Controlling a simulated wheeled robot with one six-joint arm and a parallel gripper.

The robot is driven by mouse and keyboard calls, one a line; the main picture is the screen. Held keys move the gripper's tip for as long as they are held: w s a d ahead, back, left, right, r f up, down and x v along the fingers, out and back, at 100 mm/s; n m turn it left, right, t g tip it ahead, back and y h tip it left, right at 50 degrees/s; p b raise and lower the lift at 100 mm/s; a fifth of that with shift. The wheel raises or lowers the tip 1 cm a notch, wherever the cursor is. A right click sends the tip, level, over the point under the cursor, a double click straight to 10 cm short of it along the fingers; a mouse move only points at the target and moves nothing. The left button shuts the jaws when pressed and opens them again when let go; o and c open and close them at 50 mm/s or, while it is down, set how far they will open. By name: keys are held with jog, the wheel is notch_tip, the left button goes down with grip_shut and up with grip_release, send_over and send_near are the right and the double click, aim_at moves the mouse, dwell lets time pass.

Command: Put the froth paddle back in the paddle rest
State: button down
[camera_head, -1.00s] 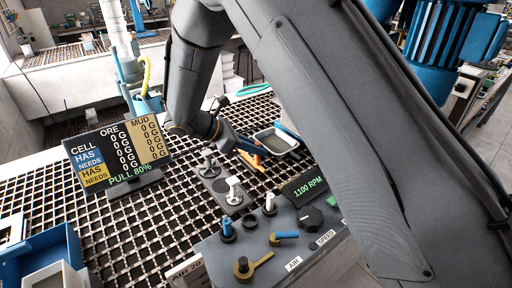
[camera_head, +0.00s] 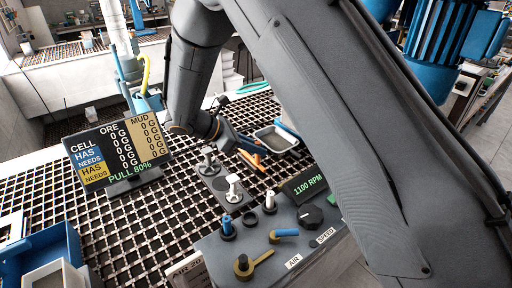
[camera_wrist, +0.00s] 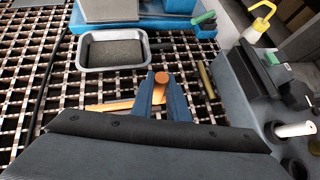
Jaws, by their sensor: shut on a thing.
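The froth paddle (camera_wrist: 160,78) shows in the wrist view as a round orange handle end between blue fingers. My gripper (camera_wrist: 160,92) is shut on it, above the grating. A flat orange piece (camera_wrist: 112,105) shows left of the fingers; I cannot tell whether it is part of the paddle. In the head view, orange pieces (camera_head: 252,160) show just beyond and below my dark gripper (camera_head: 228,138); the fingertips are hard to make out there. I cannot clearly identify the paddle rest. An olive rod (camera_wrist: 207,80) lies right of the fingers.
A metal tray of grey material (camera_wrist: 113,52) stands beyond the gripper; its rim shows in the head view (camera_head: 277,152). The control box (camera_head: 262,225) with upright knobs and levers stands nearby. A display board (camera_head: 121,152) stands left on the open grating (camera_head: 150,220).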

jog(key=shift+f, duration=0.1)
jog(key=c, duration=1.6)
grip_release()
jog(key=shift+c, duration=0.2)
jog(key=b+v, duration=0.2)
jog(key=v, duration=0.5)
jog(key=shift+a+r, duration=0.2)
jog(key=shift+a, duration=0.1)
jog(key=shift+s, duration=0.1)
